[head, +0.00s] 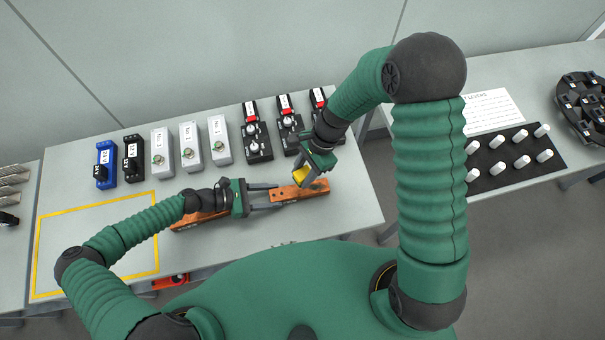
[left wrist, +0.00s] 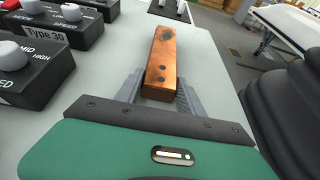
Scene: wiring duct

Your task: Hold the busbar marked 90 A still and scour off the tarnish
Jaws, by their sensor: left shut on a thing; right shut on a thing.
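A copper busbar (head: 296,194) lies on the table in the head view, dark marks near its right end. My left gripper (head: 277,196) is shut on its left end. In the left wrist view the busbar (left wrist: 162,62) sits between the fingers (left wrist: 158,90), with dark patches at its far end and small dark holes nearer. No marking is readable on it. My right gripper (head: 309,170) is shut on a yellow pad (head: 301,177) over the busbar's right part. Whether the pad touches the bar is unclear; the left wrist view does not show it.
A second copper bar (head: 196,219) lies under my left forearm. Behind stand blue (head: 105,165), black (head: 133,158) and white (head: 191,146) boxes, then dark switch units (head: 256,142). A yellow-outlined area (head: 95,245) at left is mostly clear.

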